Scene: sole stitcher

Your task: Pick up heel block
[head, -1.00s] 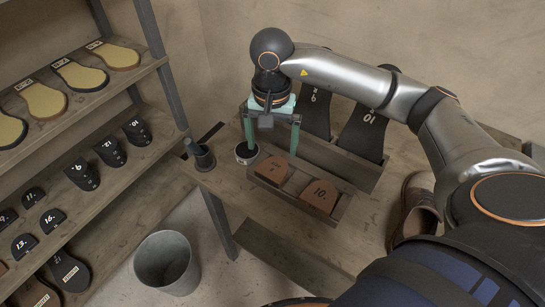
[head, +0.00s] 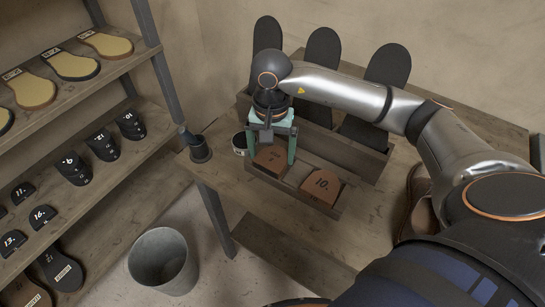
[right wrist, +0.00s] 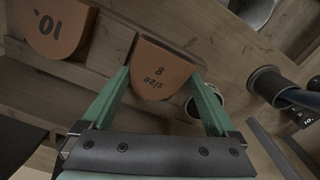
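Two brown heel blocks lie in the front wooden tray (head: 297,191) on the bench. The left block (head: 269,161) is under my right gripper (head: 271,160); the right block (head: 321,186) is marked 10. In the right wrist view the block under the gripper (right wrist: 160,72) reads size 8, and the 10 block (right wrist: 58,28) is at the upper left. My right gripper's green fingers are spread, one at each side of the size 8 block; whether they touch it I cannot tell. My left gripper is out of view.
Dark soles (head: 321,48) stand in a rack behind the tray. A small can (head: 240,144) and a dark cup (head: 199,149) stand left of it. A shelf of soles (head: 75,135) is at the left, with a metal bucket (head: 163,261) on the floor.

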